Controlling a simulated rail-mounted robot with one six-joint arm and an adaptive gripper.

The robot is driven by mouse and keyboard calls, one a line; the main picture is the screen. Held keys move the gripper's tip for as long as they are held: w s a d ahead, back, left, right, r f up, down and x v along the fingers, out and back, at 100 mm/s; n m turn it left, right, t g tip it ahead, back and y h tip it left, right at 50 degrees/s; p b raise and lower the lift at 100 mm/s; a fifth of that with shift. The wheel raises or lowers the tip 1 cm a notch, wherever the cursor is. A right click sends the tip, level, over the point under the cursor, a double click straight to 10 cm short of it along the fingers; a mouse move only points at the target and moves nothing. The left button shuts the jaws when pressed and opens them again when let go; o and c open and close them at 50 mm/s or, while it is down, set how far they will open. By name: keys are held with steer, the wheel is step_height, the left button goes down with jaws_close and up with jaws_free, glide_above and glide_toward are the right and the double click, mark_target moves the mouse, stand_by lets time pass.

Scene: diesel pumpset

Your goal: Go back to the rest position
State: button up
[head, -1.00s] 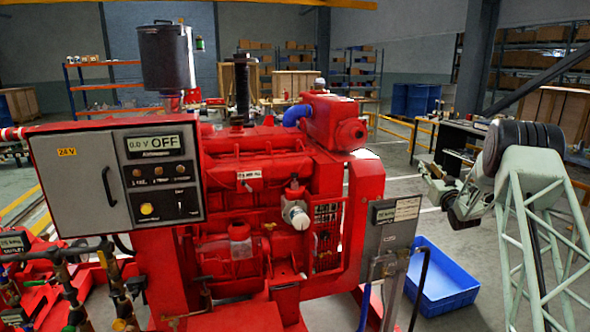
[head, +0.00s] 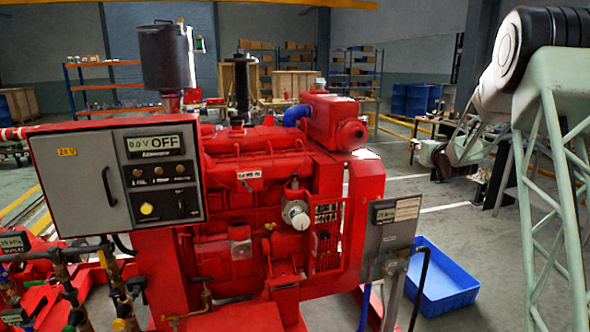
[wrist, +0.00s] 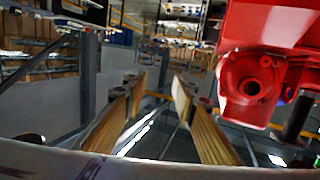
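My gripper (wrist: 158,92) shows in the wrist view with its two yellow-brown fingers spread apart and nothing between them. It is open and empty. In the head view my pale green arm stands at the right, beside the pumpset; the fingers cannot be made out clearly there. The red diesel pumpset (head: 255,160) fills the middle of the head view. In the wrist view a red part of it with a round port (wrist: 252,85) is at the upper right, apart from the fingers.
A control panel (head: 90,190) reading OFF is at the left. A blue crate (head: 445,285) lies on the floor right of the pumpset, near a grey box (head: 392,235) on a stand. Shelves (head: 355,80) stand far behind. Open floor shows between crate and shelves.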

steer(key=s+a+r+g, duration=0.25)
steer(key=s+a, duration=0.35)
steer(key=s, duration=0.5)
steer(key=s+a+r+g, duration=0.2)
steer(key=s+a+r, duration=0.25)
steer(key=s, duration=0.75)
steer(key=s+a+r+g, duration=0.25)
steer(key=s+a, duration=0.35)
steer(key=s, duration=0.5)
steer(key=s+a+f+g, duration=0.2)
steer(key=s+a+f, duration=0.1)
steer(key=s, duration=1.4)
steer(key=s+a+f+g+y, duration=0.1)
steer(key=s+a+f, duration=0.3)
steer(key=s, duration=1.4)
steer(key=s+a+f+n+g+y, duration=0.1)
steer(key=s+a, duration=0.5)
steer(key=s, duration=1.2)
step_height(320, 180, down, 2)
steer(key=shift+a+f+g, duration=0.2)
steer(key=shift+a+g, duration=0.1)
steer(key=shift+g, duration=0.5)
steer(key=shift+w, duration=0.1)
